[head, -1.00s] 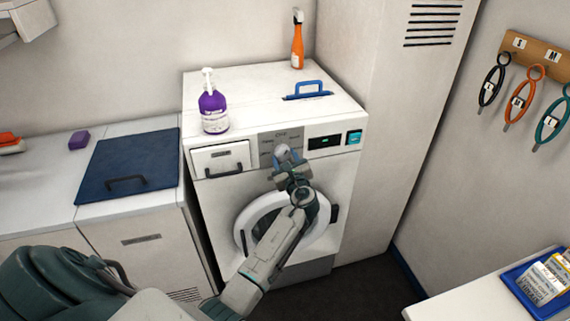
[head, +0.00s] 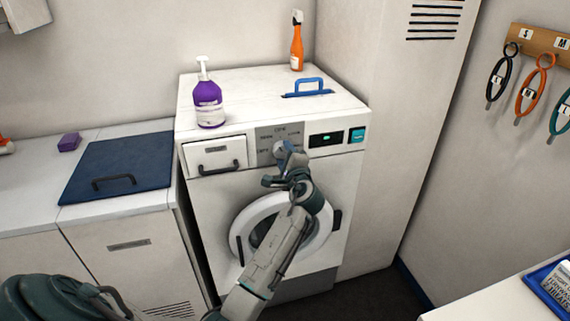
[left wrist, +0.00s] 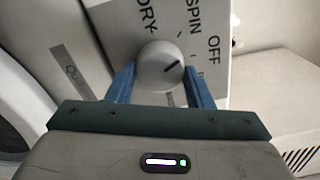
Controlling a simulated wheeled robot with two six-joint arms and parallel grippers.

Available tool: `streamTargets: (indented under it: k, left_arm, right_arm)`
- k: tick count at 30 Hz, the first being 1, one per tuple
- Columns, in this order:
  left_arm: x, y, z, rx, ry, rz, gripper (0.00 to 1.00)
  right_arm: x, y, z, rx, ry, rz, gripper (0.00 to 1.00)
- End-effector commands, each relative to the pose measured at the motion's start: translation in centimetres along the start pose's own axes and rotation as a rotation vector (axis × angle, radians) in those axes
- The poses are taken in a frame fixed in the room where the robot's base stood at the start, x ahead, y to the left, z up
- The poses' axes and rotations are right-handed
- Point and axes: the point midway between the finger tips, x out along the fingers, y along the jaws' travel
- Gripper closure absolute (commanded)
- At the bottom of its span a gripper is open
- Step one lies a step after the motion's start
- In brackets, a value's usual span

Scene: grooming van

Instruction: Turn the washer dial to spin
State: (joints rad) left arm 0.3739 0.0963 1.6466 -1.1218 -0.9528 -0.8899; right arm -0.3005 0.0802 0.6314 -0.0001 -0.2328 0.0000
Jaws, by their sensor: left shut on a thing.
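The washer (head: 345,190) is a white front-loader with a round door. Its dial (head: 283,147) is on a grey panel and partly hidden by my gripper in the head view. In the left wrist view the round grey dial (left wrist: 158,66) shows a dark pointer line aimed up and right, between the SPIN label (left wrist: 195,17) and the OFF label (left wrist: 214,48), closer to OFF. The DRY label (left wrist: 147,14) is further left. My left gripper (left wrist: 160,80) is shut on the dial, one blue finger on each side. My right gripper is not in view.
A dark blue lid (head: 120,165) lies on the left counter. A tall white cabinet (head: 390,120) stands to the right.

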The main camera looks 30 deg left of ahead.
Motion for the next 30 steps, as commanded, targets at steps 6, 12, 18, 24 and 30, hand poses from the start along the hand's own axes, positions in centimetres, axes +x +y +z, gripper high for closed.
streamTargets:
  k: [6,12,18,24,30]
  left_arm:
    - [0.0,0.2,-0.1,-0.161,-0.001,-0.001,0.76]
    - [0.0,0.1,0.0,-0.262,0.0,-0.001,0.76]
    - [0.0,0.0,0.0,-0.313,0.0,-0.001,0.76]
    - [0.0,-0.1,0.0,-0.33,0.0,0.0,0.76]
    - [0.0,-0.1,0.0,-0.33,0.0,0.0,0.76]
  right_arm:
    - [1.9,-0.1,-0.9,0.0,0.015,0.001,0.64]
    - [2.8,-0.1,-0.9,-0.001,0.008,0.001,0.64]
    - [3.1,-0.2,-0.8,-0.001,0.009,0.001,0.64]
    - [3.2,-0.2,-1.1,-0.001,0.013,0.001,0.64]
    - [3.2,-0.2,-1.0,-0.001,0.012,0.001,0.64]
